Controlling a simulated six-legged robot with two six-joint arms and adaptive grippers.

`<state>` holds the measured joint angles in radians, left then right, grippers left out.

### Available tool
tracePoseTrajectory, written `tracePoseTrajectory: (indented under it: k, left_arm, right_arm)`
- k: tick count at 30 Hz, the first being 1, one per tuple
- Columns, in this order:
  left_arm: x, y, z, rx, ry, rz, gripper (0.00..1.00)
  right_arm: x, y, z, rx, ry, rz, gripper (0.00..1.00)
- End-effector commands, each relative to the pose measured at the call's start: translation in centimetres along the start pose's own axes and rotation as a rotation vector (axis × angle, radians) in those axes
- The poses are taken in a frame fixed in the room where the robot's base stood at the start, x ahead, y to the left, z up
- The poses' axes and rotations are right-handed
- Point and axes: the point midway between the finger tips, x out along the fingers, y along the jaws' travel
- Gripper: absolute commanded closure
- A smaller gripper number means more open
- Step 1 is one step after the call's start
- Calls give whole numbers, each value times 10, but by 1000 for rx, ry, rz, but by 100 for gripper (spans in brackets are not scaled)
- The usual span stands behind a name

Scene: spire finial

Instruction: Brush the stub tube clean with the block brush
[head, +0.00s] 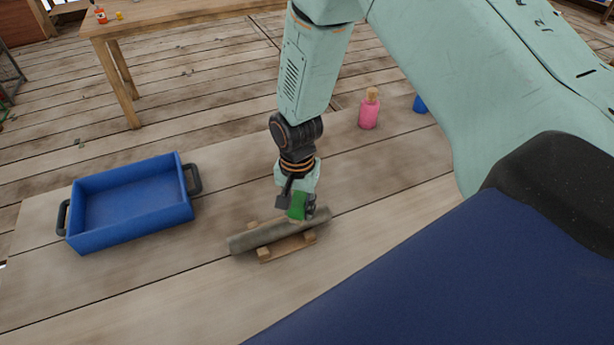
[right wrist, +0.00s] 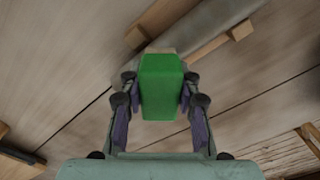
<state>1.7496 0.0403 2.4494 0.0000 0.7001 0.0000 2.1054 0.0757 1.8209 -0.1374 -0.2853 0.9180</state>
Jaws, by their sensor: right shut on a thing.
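The stub tube (head: 258,237) is a grey-green cylinder lying in a wooden cradle (head: 288,247) on the planks in the head view. It also shows at the top of the right wrist view (right wrist: 215,22). My right gripper (head: 297,208) is shut on the green block brush (right wrist: 162,85), with one finger on each side of it. The brush (head: 297,204) is over the right half of the tube, at or just above its top. Whether the bristles touch the tube cannot be told. My left gripper is not in view.
An empty blue tray (head: 130,205) with dark handles stands to the left of the tube. A pink corked bottle (head: 369,110) stands behind on the right, with a blue object (head: 420,104) beyond it. A wooden table (head: 165,17) stands farther back. Planks between tray and tube are clear.

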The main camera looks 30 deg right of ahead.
Motion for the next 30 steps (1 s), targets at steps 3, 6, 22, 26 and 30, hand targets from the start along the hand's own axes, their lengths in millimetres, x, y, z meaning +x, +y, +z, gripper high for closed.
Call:
tracePoseTrajectory:
  k: [3, 6, 22, 26, 30]
  left_arm:
    - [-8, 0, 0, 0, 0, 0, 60]
    - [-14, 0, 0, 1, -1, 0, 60]
    - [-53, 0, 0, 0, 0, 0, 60]
    - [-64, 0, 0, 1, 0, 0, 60]
    - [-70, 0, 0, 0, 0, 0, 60]
  right_arm:
    - [-6, -1, 1, -3, 0, 1, 97]
    - [-22, -2, 1, -5, 2, -2, 97]
    - [-62, -4, 2, -12, 1, -1, 97]
    - [-74, -5, 2, -15, 1, -1, 97]
    - [-82, -5, 1, -17, 1, -1, 97]
